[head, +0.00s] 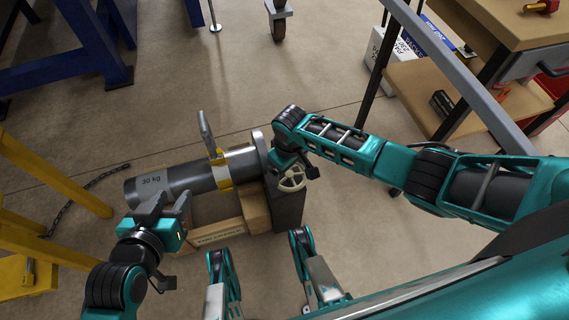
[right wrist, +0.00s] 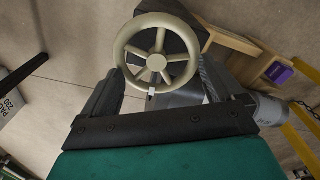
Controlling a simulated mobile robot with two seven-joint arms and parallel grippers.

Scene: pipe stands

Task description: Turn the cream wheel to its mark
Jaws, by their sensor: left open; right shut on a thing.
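The cream wheel (head: 292,179) is a spoked handwheel at the right end of the grey pipe, by a dark block. In the right wrist view the wheel (right wrist: 157,54) lies between the finger ends, with a small white patch (right wrist: 151,92) at its lower rim. My right gripper (head: 290,163) is shut on the wheel; its fingers are partly hidden in the head view. The grey pipe (head: 190,178), marked 30 kg, rests on a wooden stand. My left gripper (head: 164,207) is open beside the pipe's left end; I cannot tell whether it touches.
A lever (head: 206,132) rises from a yellow collar on the pipe. Yellow frames (head: 40,165) stand at the left and a blue frame (head: 85,50) at the upper left. A wooden workbench (head: 500,25) stands at the upper right.

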